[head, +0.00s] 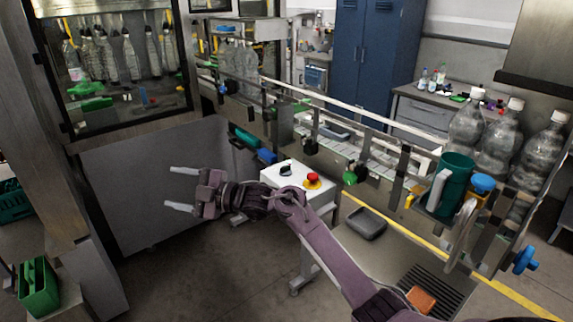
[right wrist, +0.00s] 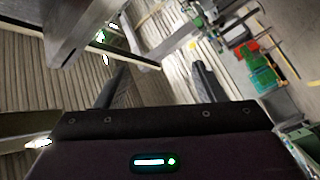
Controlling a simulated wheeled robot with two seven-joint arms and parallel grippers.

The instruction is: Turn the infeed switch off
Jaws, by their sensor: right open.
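A white control box (head: 300,182) on a stand is right of centre in the head view. On its top are a small dark switch (head: 286,170) with a hint of green, and a red mushroom button (head: 313,178) on a yellow base. I cannot read which way the switch is set. My right gripper (head: 170,188) is open and empty, left of the box and apart from it, with its fingers pointing left. Its spread dark fingers also show in the right wrist view (right wrist: 157,85). My left gripper is not in view.
A conveyor (head: 375,155) with guide rails runs behind the box, with large clear bottles (head: 500,140) at its right end. A glass-fronted machine cabinet (head: 120,60) stands at left above a grey panel (head: 150,185).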

